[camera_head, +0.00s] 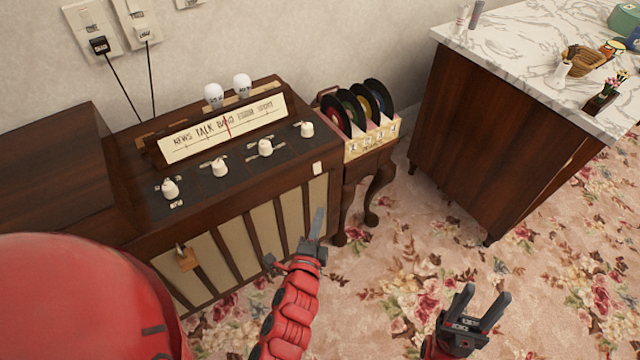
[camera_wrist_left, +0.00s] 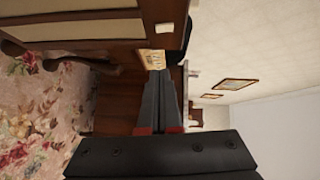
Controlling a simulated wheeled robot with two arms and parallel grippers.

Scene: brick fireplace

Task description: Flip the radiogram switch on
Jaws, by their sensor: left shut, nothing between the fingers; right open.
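The radiogram (camera_head: 235,190) is a dark wooden cabinet against the wall, with a slanted dial strip (camera_head: 222,128) and several white knobs on top. A small white switch (camera_head: 317,168) sits at the right end of its front upper edge. The switch also shows near the top of the left wrist view (camera_wrist_left: 168,28). My left gripper (camera_head: 318,212) is shut and empty, in front of the radiogram, appearing just below the switch and apart from it. Its closed fingers (camera_wrist_left: 160,92) also show in the left wrist view. My right gripper (camera_head: 490,296) is open and empty over the carpet.
A small stand with a box of records (camera_head: 372,140) is right of the radiogram. A marble-topped cabinet (camera_head: 530,50) stands at the upper right, with small items on it. A wooden latch-like piece (camera_head: 187,259) sticks out from the radiogram's front. Floral carpet (camera_head: 400,270) is clear between.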

